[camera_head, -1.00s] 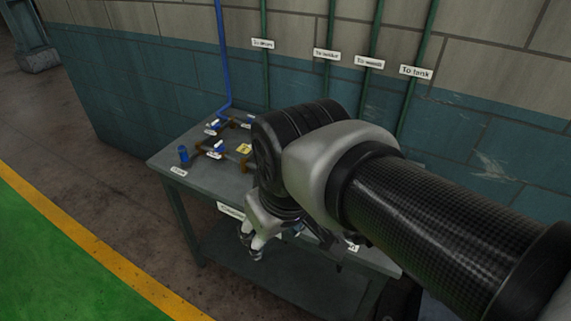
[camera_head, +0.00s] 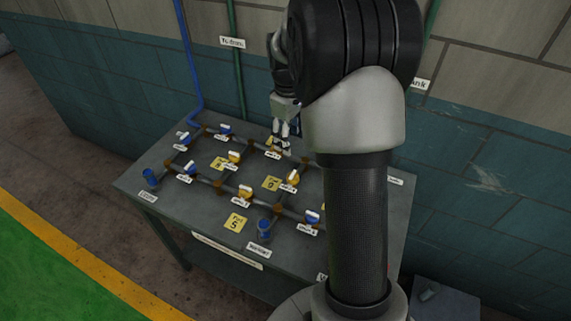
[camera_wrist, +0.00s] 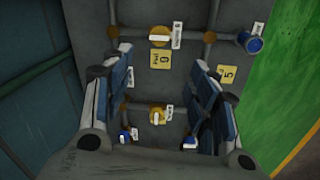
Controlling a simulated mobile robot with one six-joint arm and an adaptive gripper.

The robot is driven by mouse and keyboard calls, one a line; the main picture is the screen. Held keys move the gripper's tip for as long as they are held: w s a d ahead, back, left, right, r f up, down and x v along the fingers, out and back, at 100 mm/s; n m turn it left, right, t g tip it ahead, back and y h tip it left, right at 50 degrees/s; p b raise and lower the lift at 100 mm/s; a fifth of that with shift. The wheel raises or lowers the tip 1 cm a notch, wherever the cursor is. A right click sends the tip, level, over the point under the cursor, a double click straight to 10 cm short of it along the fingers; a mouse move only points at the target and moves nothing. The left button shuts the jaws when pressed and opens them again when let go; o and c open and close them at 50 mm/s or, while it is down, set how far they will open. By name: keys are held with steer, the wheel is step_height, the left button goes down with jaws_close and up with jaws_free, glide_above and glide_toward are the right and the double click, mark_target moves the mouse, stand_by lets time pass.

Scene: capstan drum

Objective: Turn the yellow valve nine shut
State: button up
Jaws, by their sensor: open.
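Several yellow valves with white handles sit on the pipe grid; their small tags are too blurred for me to tell which is valve nine. In the head view, yellow valves show at the middle (camera_head: 293,177), left (camera_head: 234,157) and front (camera_head: 245,191). My gripper (camera_head: 284,146) hangs over the back pipe and hides part of a yellow valve there. In the wrist view my gripper (camera_wrist: 161,65) is open and empty. One yellow valve (camera_wrist: 159,36) shows beyond the fingertips and another (camera_wrist: 157,115) lies in the gap between the fingers, seen below them.
The pipes stand on a grey table (camera_head: 165,215) against a wall. Several blue valves (camera_head: 190,168) and blue end cups (camera_head: 264,229) share the grid. Yellow cards (camera_head: 236,222) lie on the tabletop. A blue riser pipe (camera_head: 188,60) runs up at the back left. My arm hides the table's right part.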

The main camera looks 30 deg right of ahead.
mark_target(292, 174)
steer(key=f+b, duration=0.1)
steer(key=f, duration=0.4)
steer(key=d+f+b, duration=0.1)
steer(key=f+b, duration=0.1)
steer(key=f, duration=0.4)
steer(key=f+b, duration=0.2)
steer(key=f, duration=0.4)
steer(key=shift+w+d, duration=0.15)
steer(key=shift+w, duration=0.1)
steer(key=shift+r, duration=0.1)
steer(key=shift+c, duration=0.5)
steer(key=c, duration=1)
steer(key=shift+o, duration=0.2)
